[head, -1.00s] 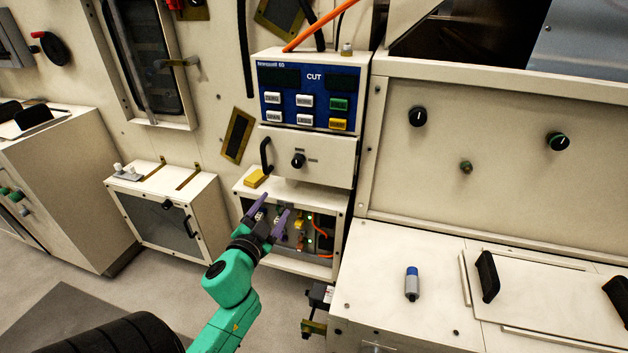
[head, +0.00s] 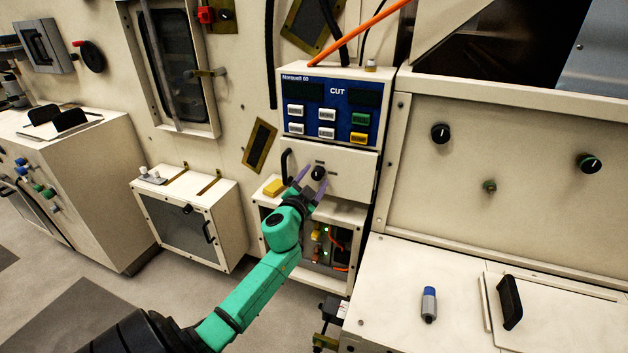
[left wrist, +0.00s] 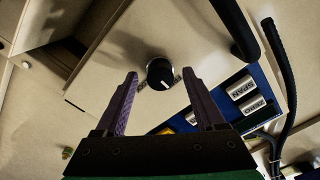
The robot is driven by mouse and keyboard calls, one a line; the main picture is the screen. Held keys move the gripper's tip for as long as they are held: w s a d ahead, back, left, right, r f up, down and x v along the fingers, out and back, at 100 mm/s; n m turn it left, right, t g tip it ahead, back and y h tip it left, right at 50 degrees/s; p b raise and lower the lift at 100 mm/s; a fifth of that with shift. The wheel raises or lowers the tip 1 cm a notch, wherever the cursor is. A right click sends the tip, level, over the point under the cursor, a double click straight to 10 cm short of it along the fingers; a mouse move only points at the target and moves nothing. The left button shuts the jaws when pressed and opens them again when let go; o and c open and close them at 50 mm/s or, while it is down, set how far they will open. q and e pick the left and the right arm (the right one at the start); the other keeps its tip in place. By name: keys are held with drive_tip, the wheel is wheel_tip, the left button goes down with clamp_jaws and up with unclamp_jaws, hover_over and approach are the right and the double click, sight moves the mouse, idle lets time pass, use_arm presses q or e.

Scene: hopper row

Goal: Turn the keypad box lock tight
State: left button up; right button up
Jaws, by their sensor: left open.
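The keypad box (head: 333,105) with its blue panel stands against the wall in the head view. Below its buttons is a white door with a black round lock knob (head: 318,173) and a black handle (head: 285,165). In the left wrist view the knob (left wrist: 160,72) carries a white pointer line and lies just beyond the fingertips. My left gripper (head: 309,186) is open, its purple fingers to either side of the knob's line, empty. Whether a finger touches the knob I cannot tell. My right gripper is not in view.
A yellow block (head: 274,187) lies on the ledge beneath the door. An open bay with wires (head: 335,245) is under it. An orange cable (head: 350,38) runs above the box. A white bench with a blue-grey cylinder (head: 429,304) is at the right.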

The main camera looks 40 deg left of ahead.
use_arm(q)
drive_tip(key=shift+c, duration=0.4)
clamp_jaws()
drive_tip(key=shift+m, duration=0.3)
drive_tip(key=m, duration=0.8)
drive_tip(key=shift+m, duration=0.4)
drive_tip(key=m, duration=0.4)
drive_tip(key=shift+m, duration=2.3)
